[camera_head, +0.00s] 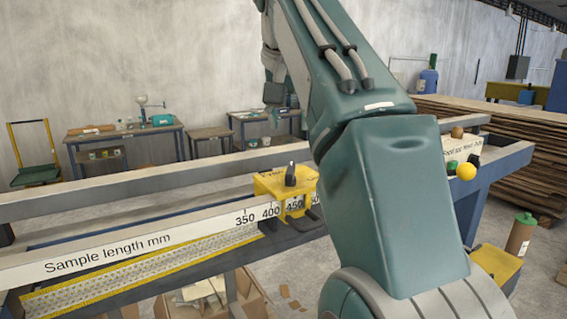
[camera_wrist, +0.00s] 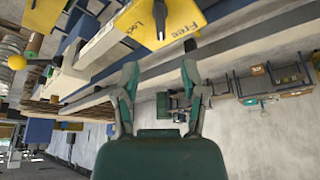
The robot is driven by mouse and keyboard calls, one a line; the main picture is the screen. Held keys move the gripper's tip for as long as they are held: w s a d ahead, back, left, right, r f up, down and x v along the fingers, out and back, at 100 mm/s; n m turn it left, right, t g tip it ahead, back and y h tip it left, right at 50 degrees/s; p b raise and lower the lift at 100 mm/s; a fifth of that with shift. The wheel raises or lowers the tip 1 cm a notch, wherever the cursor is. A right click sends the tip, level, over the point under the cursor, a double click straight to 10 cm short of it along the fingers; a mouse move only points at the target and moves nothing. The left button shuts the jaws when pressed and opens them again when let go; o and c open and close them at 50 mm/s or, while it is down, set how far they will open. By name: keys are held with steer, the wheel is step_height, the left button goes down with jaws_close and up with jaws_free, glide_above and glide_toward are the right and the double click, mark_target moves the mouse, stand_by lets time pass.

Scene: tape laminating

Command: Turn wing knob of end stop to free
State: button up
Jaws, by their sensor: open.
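The end stop is a yellow block (camera_head: 284,186) on the long rail with the printed length scale. Its dark wing knob (camera_head: 291,174) stands upright on top in the head view. In the wrist view the yellow block (camera_wrist: 150,38) shows at the top edge, with the words Lock and Free on its face. The dark knob (camera_wrist: 160,20) shows between the words and is partly cut off by the frame edge. My gripper (camera_wrist: 159,72) is open and empty, with its fingers apart and short of the block. The head view does not show the fingers clearly.
The rail with the sample length scale (camera_head: 110,249) runs across the bench. A yellow ball (camera_head: 466,172) sits at the bench's right end, near a white labelled box (camera_head: 458,150). Stacked boards (camera_head: 520,140) lie behind it. My arm hides the middle of the bench.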

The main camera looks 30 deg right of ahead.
mark_target(289, 168)
steer(key=x, duration=1)
steer(key=shift+a, duration=0.1)
steer(key=shift+d+f, duration=0.2)
steer(key=shift+d, duration=0.05)
steer(key=shift+a, duration=0.3)
jaws_close()
